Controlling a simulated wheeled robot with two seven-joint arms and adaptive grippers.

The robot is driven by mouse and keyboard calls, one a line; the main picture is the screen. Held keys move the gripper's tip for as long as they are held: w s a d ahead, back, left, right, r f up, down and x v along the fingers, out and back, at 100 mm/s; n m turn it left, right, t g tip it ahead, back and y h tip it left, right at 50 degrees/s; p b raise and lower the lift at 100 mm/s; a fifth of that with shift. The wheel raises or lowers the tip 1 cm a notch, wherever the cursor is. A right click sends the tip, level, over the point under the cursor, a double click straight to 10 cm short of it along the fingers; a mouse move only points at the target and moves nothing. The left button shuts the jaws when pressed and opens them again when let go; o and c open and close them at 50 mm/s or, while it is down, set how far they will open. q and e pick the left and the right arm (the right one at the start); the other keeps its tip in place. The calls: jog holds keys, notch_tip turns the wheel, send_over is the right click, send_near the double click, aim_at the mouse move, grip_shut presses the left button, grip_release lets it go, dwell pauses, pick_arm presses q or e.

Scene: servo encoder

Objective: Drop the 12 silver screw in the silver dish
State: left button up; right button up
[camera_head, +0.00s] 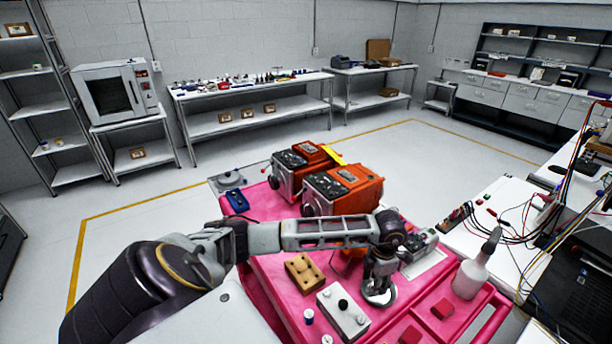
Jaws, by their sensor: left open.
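My left arm reaches across the pink cart from the left. My left gripper (379,283) points down, open, directly over a round silver dish (387,300) on the cart top. The gripper covers much of the dish, so its contents are hidden. I cannot make out a silver screw in the head view; it may be too small or hidden. My right gripper is not in view.
Two orange machines (350,178) stand at the cart's back. A wired workbench (490,235) adjoins the cart.

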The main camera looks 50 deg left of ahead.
pick_arm(q)
notch_tip(320, 180, up, 12)
jog(key=shift+f, duration=0.2)
dwell(0.4)
jog(key=shift+s+f, duration=0.1)
dwell(0.9)
